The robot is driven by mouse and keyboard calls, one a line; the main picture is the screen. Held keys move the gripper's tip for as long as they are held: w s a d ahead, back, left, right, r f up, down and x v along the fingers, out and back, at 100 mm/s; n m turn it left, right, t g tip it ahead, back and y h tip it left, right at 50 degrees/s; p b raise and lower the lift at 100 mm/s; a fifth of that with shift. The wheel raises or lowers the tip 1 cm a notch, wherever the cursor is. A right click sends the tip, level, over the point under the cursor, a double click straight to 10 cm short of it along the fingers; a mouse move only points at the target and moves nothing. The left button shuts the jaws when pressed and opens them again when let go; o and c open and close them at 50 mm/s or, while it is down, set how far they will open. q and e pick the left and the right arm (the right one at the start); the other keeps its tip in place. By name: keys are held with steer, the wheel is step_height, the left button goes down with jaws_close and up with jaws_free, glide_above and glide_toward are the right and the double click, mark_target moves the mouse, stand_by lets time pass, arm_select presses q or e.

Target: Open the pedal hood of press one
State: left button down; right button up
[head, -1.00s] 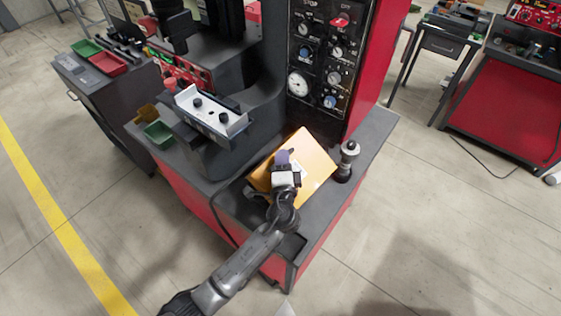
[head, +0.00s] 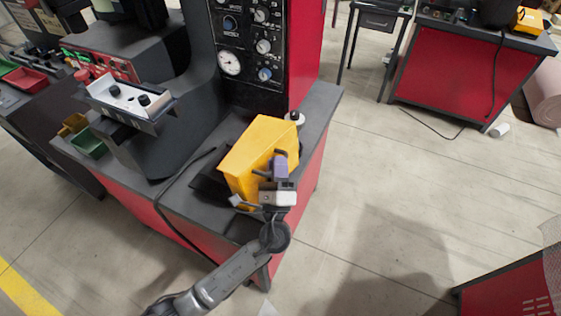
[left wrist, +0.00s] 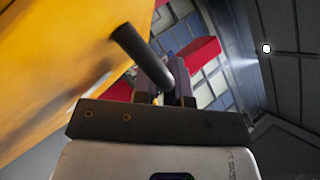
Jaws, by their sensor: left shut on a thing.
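The yellow pedal hood (head: 250,148) stands on the dark bench top of the press, below the gauge panel. My left gripper (head: 281,163) is at its right front side. In the left wrist view the hood (left wrist: 60,60) fills the upper left, and a black rod-shaped handle (left wrist: 138,52) sticks out from it toward my fingers (left wrist: 164,78). The fingers are close together on the handle; the exact contact is partly hidden. Whatever is under the hood is hidden. My right gripper is in neither view.
The press column with its dials (head: 245,45) rises behind the hood. A white-topped control box (head: 130,98) and a green bin (head: 88,143) are at the left. A small post with a white top (head: 296,118) stands just behind the hood.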

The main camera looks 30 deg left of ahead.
arm_select(q)
steer(key=shift+w+d+f+b, duration=0.1)
steer(key=shift+d+f+b, duration=0.1)
steer(key=shift+d+f, duration=0.3)
steer(key=shift+d+f+b, duration=0.2)
steer(key=shift+d+f, duration=0.05)
steer(key=shift+d, duration=0.3)
steer(key=c, duration=1.4)
jaws_free()
steer(key=shift+c, duration=0.2)
steer(key=shift+d+f, duration=0.1)
steer(key=v, duration=1.4)
steer(key=shift+r+h+b, duration=0.3)
steer(key=shift+r, duration=0.05)
